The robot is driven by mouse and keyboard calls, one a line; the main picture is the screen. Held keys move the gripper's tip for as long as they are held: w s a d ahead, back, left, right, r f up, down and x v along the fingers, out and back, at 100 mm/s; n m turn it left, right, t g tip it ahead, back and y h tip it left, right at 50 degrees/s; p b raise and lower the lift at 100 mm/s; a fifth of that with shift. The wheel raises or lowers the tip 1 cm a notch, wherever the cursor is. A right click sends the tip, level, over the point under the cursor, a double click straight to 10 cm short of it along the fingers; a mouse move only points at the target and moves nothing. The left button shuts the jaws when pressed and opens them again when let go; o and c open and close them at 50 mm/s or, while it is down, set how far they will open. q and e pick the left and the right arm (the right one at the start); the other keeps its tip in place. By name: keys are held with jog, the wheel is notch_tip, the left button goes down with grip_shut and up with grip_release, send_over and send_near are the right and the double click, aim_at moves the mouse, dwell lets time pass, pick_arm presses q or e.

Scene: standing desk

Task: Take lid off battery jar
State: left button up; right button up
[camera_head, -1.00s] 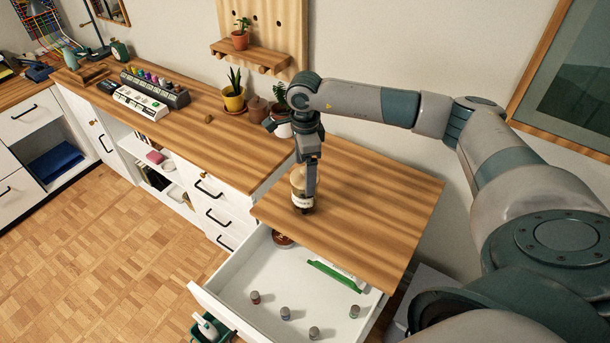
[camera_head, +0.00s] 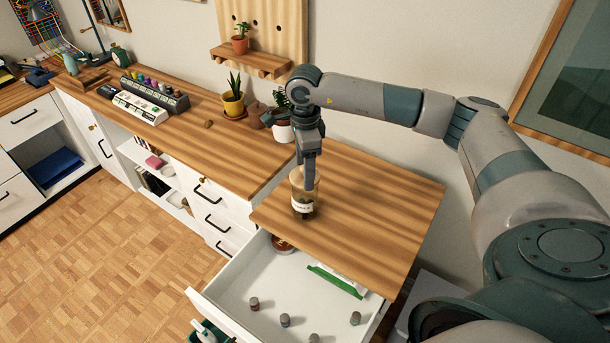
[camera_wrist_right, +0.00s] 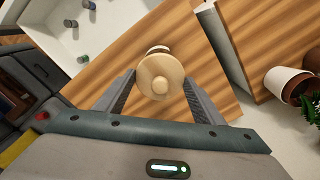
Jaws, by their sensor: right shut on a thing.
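The battery jar (camera_head: 303,207), clear with a white label, stands upright near the front left edge of the raised desk top. Its round pale wooden lid (camera_wrist_right: 160,77), with a small knob, lies between the fingers of my right gripper (camera_wrist_right: 160,95) in the wrist view. In the head view my right gripper (camera_head: 309,183) points down over the jar and is shut on the lid. The fingers partly hide the lid and upper jar there, so I cannot tell whether lid and jar are apart. My left gripper is not in view.
An open white drawer (camera_head: 237,317) below the desk top (camera_head: 375,205) holds several small batteries (camera_head: 285,320) and a green-edged item (camera_head: 335,279). A potted plant (camera_head: 283,128) stands behind on the neighbouring counter. The desk top right of the jar is clear.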

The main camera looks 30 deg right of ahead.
jog(key=shift+s+d+r+b, duration=0.2)
jog(key=shift+r+b, duration=0.2)
jog(key=shift+r, duration=0.15)
jog(key=shift+s+d+r+b, duration=0.1)
jog(key=shift+s+r+b, duration=0.05)
jog(key=shift+r+b, duration=0.3)
pick_arm(q)
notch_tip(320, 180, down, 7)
jog(key=b, duration=0.4)
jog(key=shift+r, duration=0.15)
pick_arm(e)
jog(key=s+d+r, duration=0.4)
jog(key=s+r, duration=0.3)
jog(key=s, duration=0.3)
jog(key=shift+d, duration=0.15)
jog(key=shift+f, duration=0.1)
